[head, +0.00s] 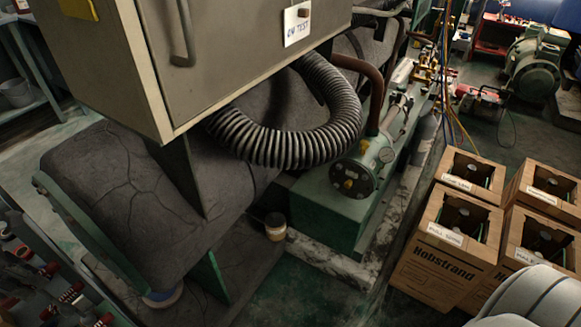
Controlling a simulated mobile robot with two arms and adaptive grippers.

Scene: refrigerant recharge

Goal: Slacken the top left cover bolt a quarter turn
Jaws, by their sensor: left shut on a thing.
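The round end cover (354,177) of a green horizontal cylinder shows in the middle of the head view, facing me and tilted in the picture. Small bolt heads sit around its rim, too small to tell how tight they are. Nothing of mine touches the cover. I cannot make out either gripper's fingers in this view, nor any tool on a bolt.
A grey cabinet (235,65) and black corrugated hose (290,150) hang left of the cover. A small jar (276,226) stands below. Cardboard boxes (447,262) holding cylinders stand right. Red-handled items lie on a dark surface (35,290) at lower left. Floor is open before the boxes.

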